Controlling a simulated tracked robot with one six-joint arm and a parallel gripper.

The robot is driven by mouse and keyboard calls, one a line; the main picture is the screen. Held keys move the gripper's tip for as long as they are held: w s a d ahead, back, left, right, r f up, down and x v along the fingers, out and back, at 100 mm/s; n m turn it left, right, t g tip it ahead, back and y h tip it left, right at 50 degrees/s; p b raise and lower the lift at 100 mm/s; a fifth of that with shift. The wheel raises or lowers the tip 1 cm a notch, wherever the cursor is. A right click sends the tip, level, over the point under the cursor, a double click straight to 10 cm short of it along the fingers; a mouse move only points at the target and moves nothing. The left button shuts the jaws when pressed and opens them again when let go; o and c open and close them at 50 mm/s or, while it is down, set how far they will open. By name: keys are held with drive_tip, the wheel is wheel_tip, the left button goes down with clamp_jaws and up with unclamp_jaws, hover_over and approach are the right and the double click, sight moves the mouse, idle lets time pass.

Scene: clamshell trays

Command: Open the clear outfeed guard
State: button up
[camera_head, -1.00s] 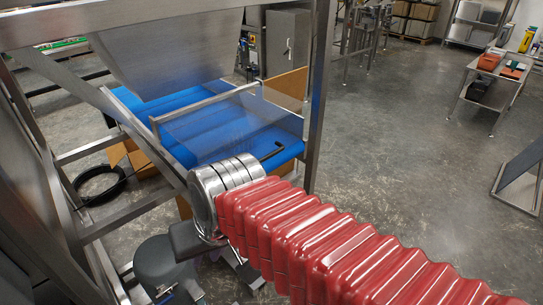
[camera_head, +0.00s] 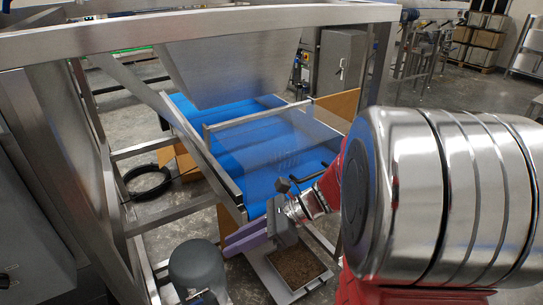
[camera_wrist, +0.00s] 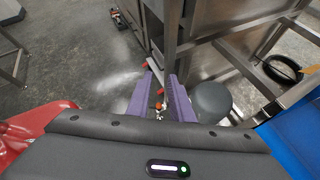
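The clear outfeed guard (camera_head: 290,143) is a see-through panel hanging from a metal bar over the blue conveyor belt. It looks lowered over the belt. A dark handle (camera_head: 309,178) shows near its front edge, partly hidden by my wrist. My gripper (camera_head: 227,244) has purple fingers and is in front of and below the guard, pointing left and apart from it. In the wrist view my gripper (camera_wrist: 160,76) is open, with a gap and no held object between the fingers. The guard is not clear in the wrist view.
A steel frame (camera_head: 190,150) with a slanting post stands left of the belt. A grey rounded cylinder (camera_head: 199,266) stands near my fingers. A shallow tray with brown contents (camera_head: 297,266) lies below my gripper. A black coil (camera_head: 149,183) lies on the floor at left.

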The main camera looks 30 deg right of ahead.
drive_tip(key=w+d+m+t+y, duration=0.1)
drive_tip(key=w+d+m+t, duration=0.3)
drive_tip(key=d+m, duration=0.3)
drive_tip(key=m+t+h, duration=1.1)
drive_tip(key=m, duration=1.1)
approach(316, 175)
drive_tip(key=s+f, duration=0.2)
drive_tip(key=s, duration=0.1)
drive_tip(key=shift+s+d+r, duration=0.1)
drive_tip(key=shift+d+r, duration=0.1)
drive_tip(key=shift+d, duration=0.1)
drive_tip(key=w+r, duration=0.1)
drive_tip(key=w, duration=0.8)
drive_tip(key=w+r, duration=0.1)
drive_tip(key=w, duration=0.3)
drive_tip(key=shift+w+a+r, duration=0.25)
drive_tip(key=shift+w+r, duration=0.05)
drive_tip(key=shift+c, duration=0.3)
